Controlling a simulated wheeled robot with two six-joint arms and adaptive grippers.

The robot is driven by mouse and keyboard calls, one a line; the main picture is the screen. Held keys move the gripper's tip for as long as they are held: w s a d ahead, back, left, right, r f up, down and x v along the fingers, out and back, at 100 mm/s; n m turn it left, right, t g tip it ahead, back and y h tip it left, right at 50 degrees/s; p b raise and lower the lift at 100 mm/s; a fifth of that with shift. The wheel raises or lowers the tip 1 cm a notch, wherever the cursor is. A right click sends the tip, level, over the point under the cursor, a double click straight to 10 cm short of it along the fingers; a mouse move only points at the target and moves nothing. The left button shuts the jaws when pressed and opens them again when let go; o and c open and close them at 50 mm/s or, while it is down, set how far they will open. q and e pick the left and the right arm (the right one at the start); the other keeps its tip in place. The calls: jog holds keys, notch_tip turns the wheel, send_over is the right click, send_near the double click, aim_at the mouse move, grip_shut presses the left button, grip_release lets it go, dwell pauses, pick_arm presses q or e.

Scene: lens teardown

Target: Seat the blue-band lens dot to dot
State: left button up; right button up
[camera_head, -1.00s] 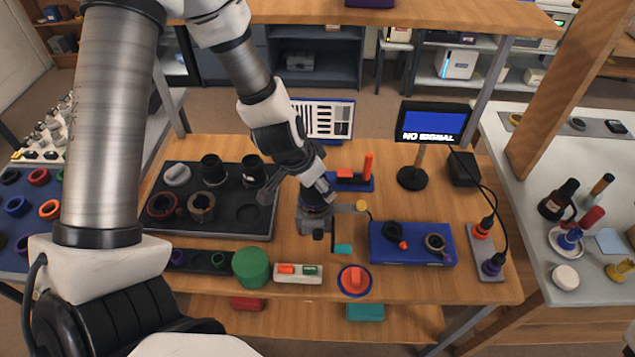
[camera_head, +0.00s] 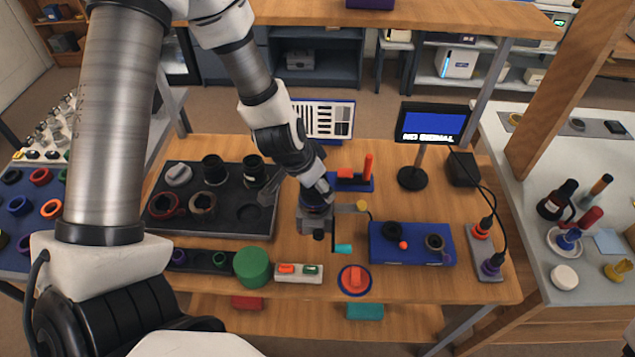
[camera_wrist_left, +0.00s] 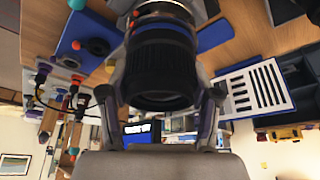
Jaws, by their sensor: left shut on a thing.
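My left gripper (camera_wrist_left: 160,105) is shut around a black ribbed lens barrel (camera_wrist_left: 160,65), with its fingers on both sides of the barrel. A narrow blue-purple band (camera_wrist_left: 165,20) shows towards the barrel's far end. In the head view my left gripper (camera_head: 317,190) points down over a grey holder (camera_head: 316,224) with a yellow knob (camera_head: 362,206) and a teal knob (camera_head: 343,248). The lens is at the holder's top; whether they touch cannot be told. My right gripper is not in view.
A black tray (camera_head: 228,231) with lenses and rings stands left. A blue tray (camera_head: 385,254) with small parts lies right of the holder. A green cylinder (camera_head: 252,266) and a red-topped round piece (camera_head: 355,279) stand in front. A monitor (camera_head: 432,122) stands behind on the right.

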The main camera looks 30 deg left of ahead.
pick_arm(q)
jog(key=shift+f, duration=0.1)
dwell(0.4)
jog(key=shift+f, duration=0.25)
jog(key=shift+f, duration=0.1)
dwell(0.4)
jog(key=shift+f+b, duration=0.2)
jog(key=shift+b, duration=0.1)
jog(key=shift+f, duration=0.2)
jog(key=shift+r, duration=0.1)
dwell(0.5)
